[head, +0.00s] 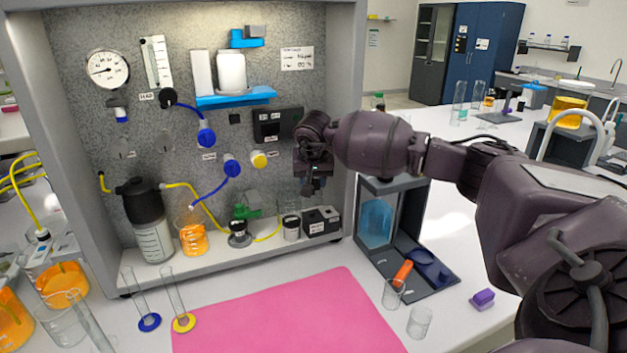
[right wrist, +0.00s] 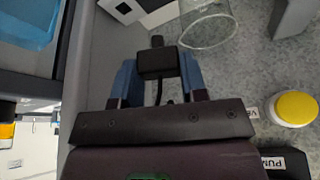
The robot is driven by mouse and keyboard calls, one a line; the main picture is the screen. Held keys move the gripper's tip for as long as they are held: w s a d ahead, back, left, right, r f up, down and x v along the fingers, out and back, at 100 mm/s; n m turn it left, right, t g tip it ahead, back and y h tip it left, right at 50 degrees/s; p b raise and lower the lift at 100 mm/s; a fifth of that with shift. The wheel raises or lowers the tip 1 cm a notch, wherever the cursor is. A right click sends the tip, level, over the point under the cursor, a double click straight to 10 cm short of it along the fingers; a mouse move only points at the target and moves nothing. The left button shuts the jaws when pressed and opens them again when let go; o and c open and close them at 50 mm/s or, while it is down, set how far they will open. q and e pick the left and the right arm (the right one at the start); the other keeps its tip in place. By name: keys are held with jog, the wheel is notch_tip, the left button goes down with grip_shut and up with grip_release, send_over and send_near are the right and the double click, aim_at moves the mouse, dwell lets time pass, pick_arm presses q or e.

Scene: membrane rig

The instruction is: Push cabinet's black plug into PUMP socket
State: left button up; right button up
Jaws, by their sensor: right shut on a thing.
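My right gripper (head: 313,186) is in front of the right part of the cabinet's back panel. In the right wrist view its blue fingers (right wrist: 158,82) are shut on a black plug (right wrist: 157,64), and a dark cable runs from the plug back between the fingers. In the head view the plug is hard to tell from the dark gripper. The black socket box (head: 268,125) is on the panel, up and left of the gripper, partly covered by my wrist. Its corner (right wrist: 291,165) with a PUMP label shows in the right wrist view, apart from the plug. My left gripper is out of view.
A yellow cap (head: 259,159) sticks out of the panel left of the gripper. A glass beaker (right wrist: 208,24) and a black box (head: 320,219) stand on the shelf below. A grey stand (head: 402,240) is to the right. The pink mat (head: 285,315) is clear.

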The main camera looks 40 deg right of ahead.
aim_at(312, 213)
jog(key=shift+f+b, duration=0.35)
jog(key=shift+f, duration=0.5)
jog(key=shift+f+b, duration=0.6)
jog(key=shift+f, duration=0.8)
jog(key=shift+f+b, duration=0.95)
jog(key=shift+f, duration=0.9)
jog(key=o, duration=1)
